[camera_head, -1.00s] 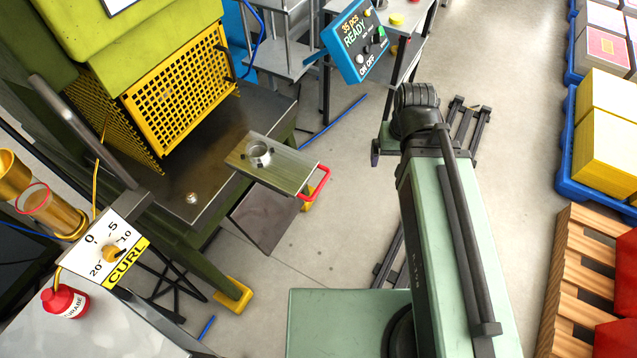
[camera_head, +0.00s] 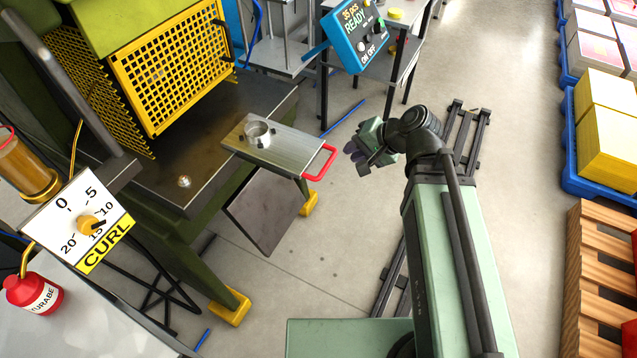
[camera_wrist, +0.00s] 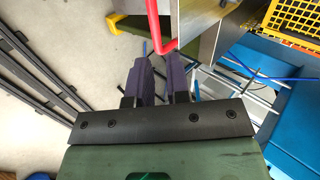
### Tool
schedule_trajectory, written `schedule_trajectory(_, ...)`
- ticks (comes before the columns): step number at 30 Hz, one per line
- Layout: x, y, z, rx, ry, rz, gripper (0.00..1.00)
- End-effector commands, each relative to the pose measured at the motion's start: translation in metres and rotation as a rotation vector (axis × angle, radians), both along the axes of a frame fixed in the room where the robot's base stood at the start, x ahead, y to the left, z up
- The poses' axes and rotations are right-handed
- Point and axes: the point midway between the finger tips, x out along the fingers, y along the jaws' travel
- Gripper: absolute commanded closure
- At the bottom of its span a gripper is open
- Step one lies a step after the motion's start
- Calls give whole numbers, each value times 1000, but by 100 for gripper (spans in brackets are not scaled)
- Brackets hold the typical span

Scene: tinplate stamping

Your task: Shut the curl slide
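The curl slide (camera_head: 283,145) is a flat metal plate with a round ring-shaped holder on top. It sticks out of the green press toward the right. Its red U-shaped handle (camera_head: 321,163) is at the outer end. The handle also shows in the wrist view (camera_wrist: 155,28), just ahead of my fingertips. My gripper (camera_head: 357,154) is right of the handle, apart from it. In the wrist view my gripper (camera_wrist: 161,68) has its two dark purple fingers spread with a gap between them and nothing held.
A yellow mesh guard (camera_head: 172,68) stands above the press table (camera_head: 170,160). A blue control box (camera_head: 357,35) reading READY is behind. The CURL dial panel (camera_head: 84,222) is at left. Pallets (camera_head: 600,270) stand at right.

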Motion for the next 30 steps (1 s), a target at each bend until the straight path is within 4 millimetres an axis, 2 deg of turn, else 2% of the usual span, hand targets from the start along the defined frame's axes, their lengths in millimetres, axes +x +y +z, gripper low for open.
schedule_trajectory(1,4,4,11,45,-2,-33,91)
schedule_trajectory(2,6,5,14,66,1,-53,96)
schedule_trajectory(3,7,4,13,65,5,-63,100)
schedule_trajectory(6,7,6,11,64,7,-60,100)
schedule_trajectory(11,14,17,-6,62,7,-58,100)
schedule_trajectory(15,23,36,-28,60,7,-56,100)
schedule_trajectory(21,36,59,-50,60,7,-56,100)
schedule_trajectory(30,40,69,-56,60,7,-59,100)
